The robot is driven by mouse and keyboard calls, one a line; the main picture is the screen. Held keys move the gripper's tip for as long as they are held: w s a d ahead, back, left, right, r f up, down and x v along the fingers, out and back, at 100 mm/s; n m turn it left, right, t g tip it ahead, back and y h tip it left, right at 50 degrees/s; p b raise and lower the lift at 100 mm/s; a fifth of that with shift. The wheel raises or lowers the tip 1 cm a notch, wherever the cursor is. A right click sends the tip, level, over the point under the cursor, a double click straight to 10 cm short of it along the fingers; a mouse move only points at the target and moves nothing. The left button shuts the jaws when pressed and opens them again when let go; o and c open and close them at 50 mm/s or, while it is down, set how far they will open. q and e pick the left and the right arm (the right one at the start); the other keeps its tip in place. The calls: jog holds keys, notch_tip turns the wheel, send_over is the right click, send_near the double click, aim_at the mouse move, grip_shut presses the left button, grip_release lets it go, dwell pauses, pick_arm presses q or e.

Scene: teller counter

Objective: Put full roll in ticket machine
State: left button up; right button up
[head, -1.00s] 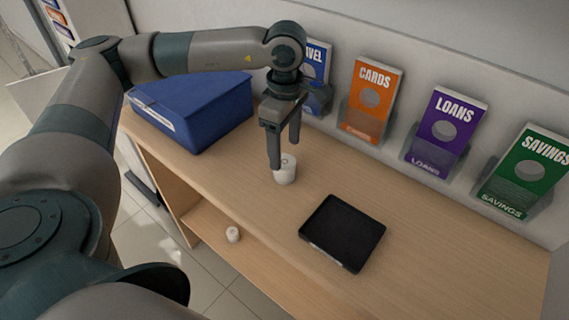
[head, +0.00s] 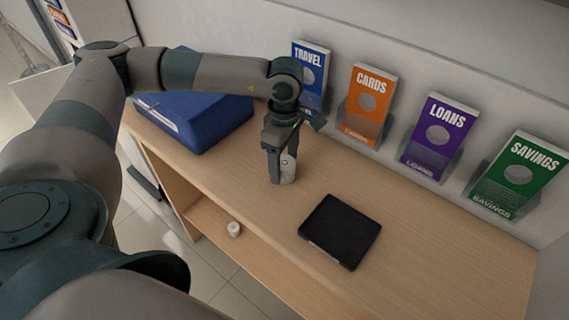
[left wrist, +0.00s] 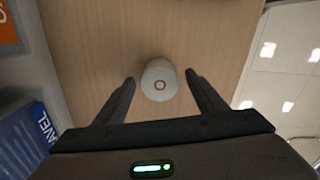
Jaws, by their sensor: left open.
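A white paper roll (head: 288,170) stands upright on the counter. A second, smaller white roll (head: 234,229) is on the lower shelf under the counter. The blue box (head: 205,118) at the counter's left end may be the ticket machine; I cannot tell. My right gripper is not in view.
A black flat tray or pad (head: 340,231) lies on the counter to the right of the roll. Brochure holders for travel (head: 309,72), cards (head: 368,103), loans (head: 436,137) and savings (head: 520,174) line the back wall. The counter's right part is clear.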

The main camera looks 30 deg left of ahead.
pick_arm(q)
jog(key=shift+f, duration=0.35)
jog(key=shift+c, duration=0.9)
jog(key=c, duration=1.1)
jog(key=shift+r, duration=0.2)
